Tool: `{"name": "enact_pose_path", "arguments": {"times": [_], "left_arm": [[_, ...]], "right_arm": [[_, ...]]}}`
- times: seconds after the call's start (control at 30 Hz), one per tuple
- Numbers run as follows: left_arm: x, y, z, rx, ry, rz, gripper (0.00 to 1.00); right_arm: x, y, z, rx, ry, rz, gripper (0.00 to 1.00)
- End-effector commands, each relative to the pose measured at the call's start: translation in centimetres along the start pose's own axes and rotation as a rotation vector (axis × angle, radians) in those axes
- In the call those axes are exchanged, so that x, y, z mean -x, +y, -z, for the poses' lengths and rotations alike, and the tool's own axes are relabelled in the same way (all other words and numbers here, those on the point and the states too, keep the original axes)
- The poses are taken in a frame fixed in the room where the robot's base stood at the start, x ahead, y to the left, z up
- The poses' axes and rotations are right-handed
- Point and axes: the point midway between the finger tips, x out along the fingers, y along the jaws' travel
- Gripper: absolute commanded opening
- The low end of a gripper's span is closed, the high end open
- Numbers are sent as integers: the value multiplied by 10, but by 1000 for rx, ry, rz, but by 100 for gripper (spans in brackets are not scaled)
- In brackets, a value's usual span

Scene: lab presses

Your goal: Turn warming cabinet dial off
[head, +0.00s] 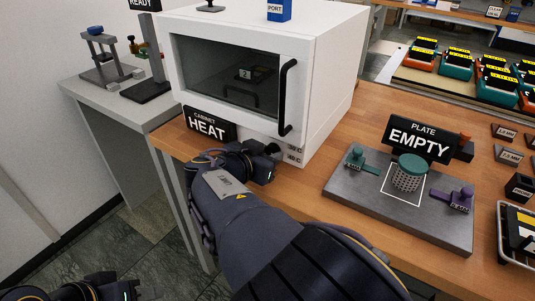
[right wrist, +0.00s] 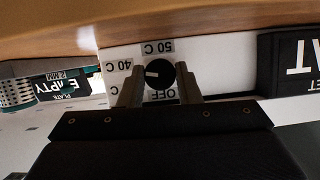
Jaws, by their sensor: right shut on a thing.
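The white warming cabinet (head: 250,40) stands on the wooden bench with its door closed. Its dial (right wrist: 160,75) is a black knob on the lower front panel, seen upside down in the right wrist view. The dial's white mark points left, toward the 40 C label (right wrist: 118,65); 50 C (right wrist: 158,47) is above and OFF (right wrist: 162,95) below. My right gripper (head: 268,152) is at the panel, its two fingers on either side of the dial, shut on it. My left gripper (head: 125,290) is partly visible at the bottom left, away from the cabinet; its jaws are unclear.
A CABINET HEAT sign (head: 209,124) stands just left of my right gripper. To the right is a grey plate fixture (head: 340,200) with a PLATE EMPTY sign (head: 420,138) and green and purple parts. A grey side table (head: 125,105) with a press is at the left.

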Motion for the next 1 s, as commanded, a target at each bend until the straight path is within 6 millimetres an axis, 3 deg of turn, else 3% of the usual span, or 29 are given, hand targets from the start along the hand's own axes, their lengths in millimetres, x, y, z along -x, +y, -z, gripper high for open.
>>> {"name": "enact_pose_path", "arguments": {"times": [0.5, 1.0], "left_arm": [[5, 2, 2, 0, 0, 0, 36], [6, 3, 3, 0, 0, 0, 36]], "right_arm": [[0, -2, -1, 311, -1, -129, 8], [0, -2, -1, 376, 0, -156, 8]]}}
